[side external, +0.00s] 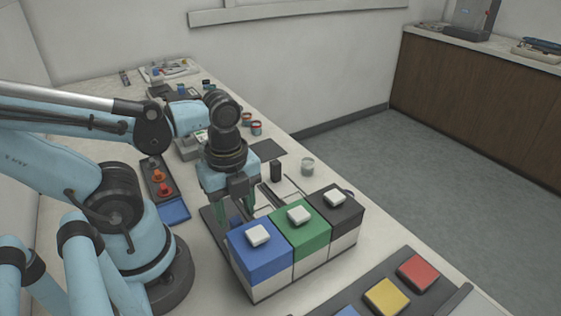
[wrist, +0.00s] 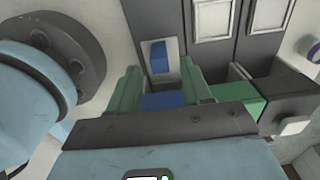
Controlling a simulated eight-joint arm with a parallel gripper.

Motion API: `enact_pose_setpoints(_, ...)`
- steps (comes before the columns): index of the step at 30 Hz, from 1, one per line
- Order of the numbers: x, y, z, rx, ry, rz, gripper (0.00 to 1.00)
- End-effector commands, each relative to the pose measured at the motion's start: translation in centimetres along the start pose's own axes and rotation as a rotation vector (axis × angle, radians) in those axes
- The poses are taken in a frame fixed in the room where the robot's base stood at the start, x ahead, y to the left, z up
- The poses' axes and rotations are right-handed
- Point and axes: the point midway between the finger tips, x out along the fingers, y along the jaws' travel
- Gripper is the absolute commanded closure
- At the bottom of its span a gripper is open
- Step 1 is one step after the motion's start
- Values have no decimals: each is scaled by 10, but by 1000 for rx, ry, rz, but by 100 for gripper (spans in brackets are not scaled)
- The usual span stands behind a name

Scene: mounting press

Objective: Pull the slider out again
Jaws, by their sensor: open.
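Three boxes stand in a row, each with a white button on top: a blue box (side external: 262,252), a green box (side external: 303,236) and a black box (side external: 338,212). Behind them is a dark base (side external: 213,218) with pale-framed tracks. In the wrist view a small blue block (wrist: 158,56) sits on a pale strip in one track; it may be the slider, but I cannot tell for sure. My gripper (side external: 236,211) is open, pointing down just behind the blue box. In the wrist view its green fingers (wrist: 160,78) are apart, with the small block beyond them. Contact is unclear.
A panel with red (side external: 418,272) and yellow (side external: 386,296) squares lies at the front right. A tray with orange knobs (side external: 163,181) is left of my gripper. A small black block (side external: 276,170) and a jar (side external: 307,166) stand behind the base.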

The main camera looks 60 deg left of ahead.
Motion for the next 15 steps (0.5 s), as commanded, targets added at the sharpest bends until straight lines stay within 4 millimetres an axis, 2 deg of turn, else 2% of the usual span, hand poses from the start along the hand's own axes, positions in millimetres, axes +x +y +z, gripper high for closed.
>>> enact_pose_setpoints(15,39,-1,0,-1,0,0,51)
